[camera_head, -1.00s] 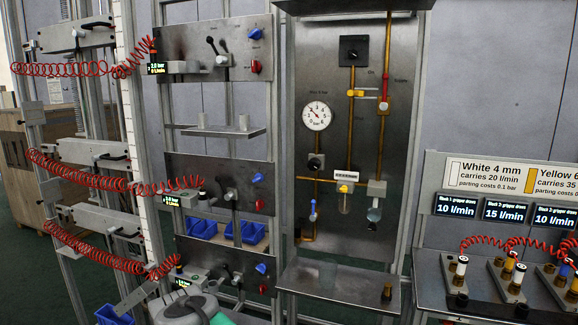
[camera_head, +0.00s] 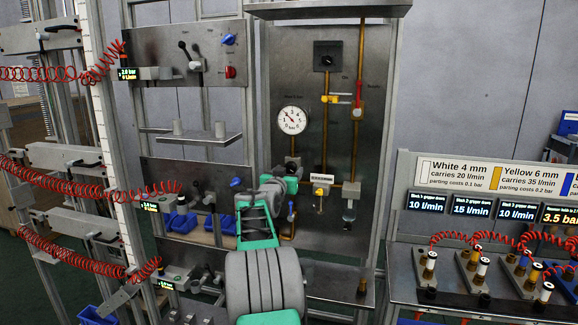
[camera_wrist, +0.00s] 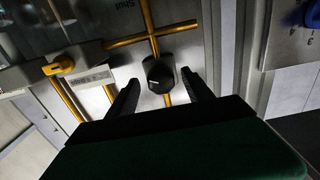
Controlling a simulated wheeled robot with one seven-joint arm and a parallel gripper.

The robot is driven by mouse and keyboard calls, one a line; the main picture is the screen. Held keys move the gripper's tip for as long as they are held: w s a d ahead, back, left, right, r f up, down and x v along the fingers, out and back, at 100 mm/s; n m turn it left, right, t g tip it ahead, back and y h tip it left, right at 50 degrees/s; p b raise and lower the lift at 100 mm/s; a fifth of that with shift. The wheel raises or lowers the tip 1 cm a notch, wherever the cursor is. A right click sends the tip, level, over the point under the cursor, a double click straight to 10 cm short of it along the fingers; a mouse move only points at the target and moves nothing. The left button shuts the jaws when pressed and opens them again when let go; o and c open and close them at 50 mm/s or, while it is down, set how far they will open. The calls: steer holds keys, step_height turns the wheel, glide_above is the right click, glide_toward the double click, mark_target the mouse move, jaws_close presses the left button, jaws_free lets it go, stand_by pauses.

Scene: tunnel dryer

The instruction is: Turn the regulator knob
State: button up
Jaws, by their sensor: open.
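The regulator knob (camera_wrist: 158,76) is black with a pale pointer line and sits on the brass pipe crossing. In the wrist view it stands between the two fingers of my gripper (camera_wrist: 160,80), with a gap on each side. The fingers are open and hold nothing. In the head view my gripper (camera_head: 285,183) is at the panel, below the round pressure gauge (camera_head: 292,120). The knob is largely hidden there behind my gripper.
A yellow-handled valve (camera_wrist: 58,67) sits beside the knob in the wrist view. The steel panel (camera_head: 345,225) also carries brass pipes and a blue-handled valve (camera_head: 291,212). A shelf juts out below. A bench with hose fittings (camera_head: 445,290) stands at right.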

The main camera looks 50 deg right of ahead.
steer(key=shift+w+d, duration=0.25)
steer(key=shift+d, duration=0.25)
steer(key=shift+c, duration=0.3)
jaws_close()
